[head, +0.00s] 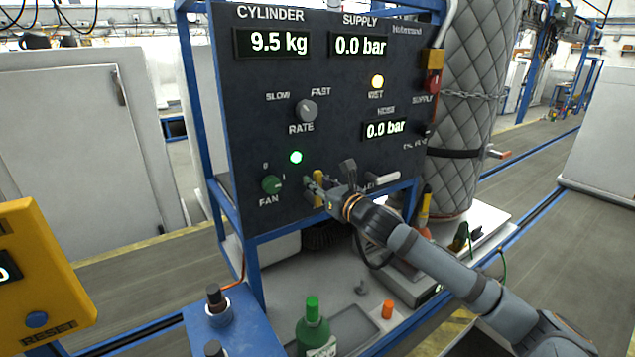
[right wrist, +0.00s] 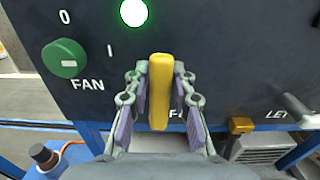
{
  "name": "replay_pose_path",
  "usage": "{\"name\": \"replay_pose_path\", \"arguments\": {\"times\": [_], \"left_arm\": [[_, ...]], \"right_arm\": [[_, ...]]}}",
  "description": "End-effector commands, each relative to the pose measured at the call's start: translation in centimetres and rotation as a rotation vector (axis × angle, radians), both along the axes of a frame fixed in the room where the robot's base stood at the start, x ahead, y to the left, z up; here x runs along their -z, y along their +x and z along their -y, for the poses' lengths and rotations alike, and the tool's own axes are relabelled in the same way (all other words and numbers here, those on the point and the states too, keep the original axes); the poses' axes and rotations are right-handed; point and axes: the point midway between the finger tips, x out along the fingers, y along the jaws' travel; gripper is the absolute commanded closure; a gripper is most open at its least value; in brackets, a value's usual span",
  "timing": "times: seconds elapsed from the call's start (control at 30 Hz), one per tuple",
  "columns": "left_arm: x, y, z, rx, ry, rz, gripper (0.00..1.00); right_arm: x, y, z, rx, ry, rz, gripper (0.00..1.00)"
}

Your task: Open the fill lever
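The fill lever (head: 318,188) is a yellow handle low on the dark control panel (head: 330,110). In the right wrist view the yellow lever (right wrist: 160,92) stands upright, with a partly hidden label starting with "F" beside its lower end. My right gripper (head: 316,192) is at the panel. In the right wrist view its fingers (right wrist: 160,100) are open on either side of the lever, with narrow gaps showing between the pads and the handle. My left gripper is not in view.
A green fan knob (head: 271,185) and a lit green lamp (head: 296,157) are left of the lever. A pale lever handle (head: 383,178) is to the right. Below stand a green bottle (head: 313,328) and an orange cap (head: 387,309). A quilted cylinder (head: 470,110) stands right of the panel.

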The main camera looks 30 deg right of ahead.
Motion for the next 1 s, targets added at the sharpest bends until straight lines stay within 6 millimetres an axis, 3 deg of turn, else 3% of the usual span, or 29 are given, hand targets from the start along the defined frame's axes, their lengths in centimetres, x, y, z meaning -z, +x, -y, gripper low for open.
{"name": "replay_pose_path", "arguments": {"times": [0.03, 0.1, 0.47, 0.8, 1.0], "left_arm": [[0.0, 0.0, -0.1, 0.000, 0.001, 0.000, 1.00], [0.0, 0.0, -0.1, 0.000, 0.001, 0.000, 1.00], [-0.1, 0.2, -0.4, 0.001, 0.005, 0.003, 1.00], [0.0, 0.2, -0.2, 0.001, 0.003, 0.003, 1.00], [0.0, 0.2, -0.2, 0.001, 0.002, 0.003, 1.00]], "right_arm": [[0.0, 0.0, 0.0, 0.000, 0.001, 0.000, 0.66], [0.0, 0.0, 0.0, 0.000, 0.001, 0.001, 0.57], [-0.8, 0.0, 0.0, 0.000, 0.001, 0.005, 0.57], [-7.9, 0.0, -0.1, -0.001, 0.003, 0.008, 0.57], [-10.0, 0.0, 0.0, 0.001, 0.002, 0.003, 0.57]]}}
